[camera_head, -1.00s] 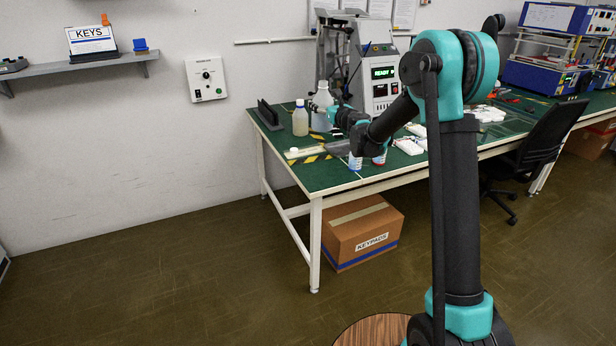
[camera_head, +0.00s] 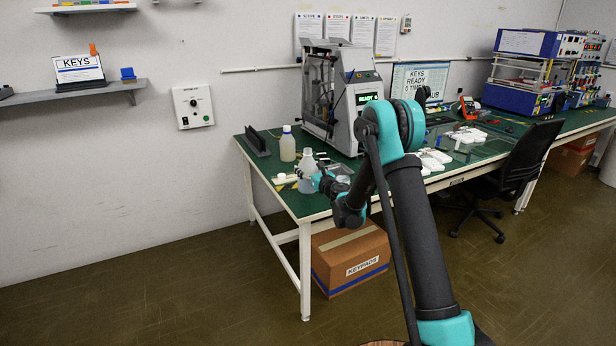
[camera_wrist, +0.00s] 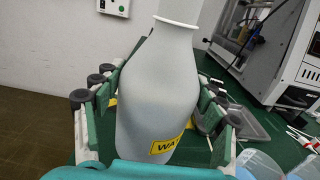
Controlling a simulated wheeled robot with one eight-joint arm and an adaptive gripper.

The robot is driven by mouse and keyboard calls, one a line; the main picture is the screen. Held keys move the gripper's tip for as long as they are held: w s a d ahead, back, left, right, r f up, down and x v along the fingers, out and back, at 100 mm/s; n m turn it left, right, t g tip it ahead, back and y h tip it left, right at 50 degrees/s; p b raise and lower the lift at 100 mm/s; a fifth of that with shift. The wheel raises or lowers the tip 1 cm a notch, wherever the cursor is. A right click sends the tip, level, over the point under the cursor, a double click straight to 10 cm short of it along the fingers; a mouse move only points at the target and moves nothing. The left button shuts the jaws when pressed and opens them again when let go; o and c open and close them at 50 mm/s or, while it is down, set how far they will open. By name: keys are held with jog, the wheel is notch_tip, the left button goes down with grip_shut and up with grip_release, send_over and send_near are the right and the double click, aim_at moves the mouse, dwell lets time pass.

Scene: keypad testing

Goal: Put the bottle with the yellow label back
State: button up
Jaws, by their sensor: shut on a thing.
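The bottle with the yellow label (camera_wrist: 160,95) fills the middle of the wrist view, pale and slightly tilted, with part of its yellow label (camera_wrist: 167,147) showing. My gripper (camera_wrist: 158,100) is shut on it, with green-padded fingers on both sides of its body. In the head view the held bottle (camera_head: 307,168) is over the left end of the green table (camera_head: 285,195), with my gripper (camera_head: 316,181) at its right side. I cannot tell whether its base touches the table.
A test machine (camera_head: 345,105) with a green display stands behind the bottles. A dark rack (camera_head: 256,140) is at the table's left back. White keypad parts (camera_head: 432,160) lie to the right. A box marked KEYPADS (camera_head: 350,260) is under the table.

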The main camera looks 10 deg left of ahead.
jog(key=shift+f, duration=1.65)
jog(key=shift+f, duration=0.1)
jog(key=o, duration=1.9)
jog(key=shift+c, duration=0.2)
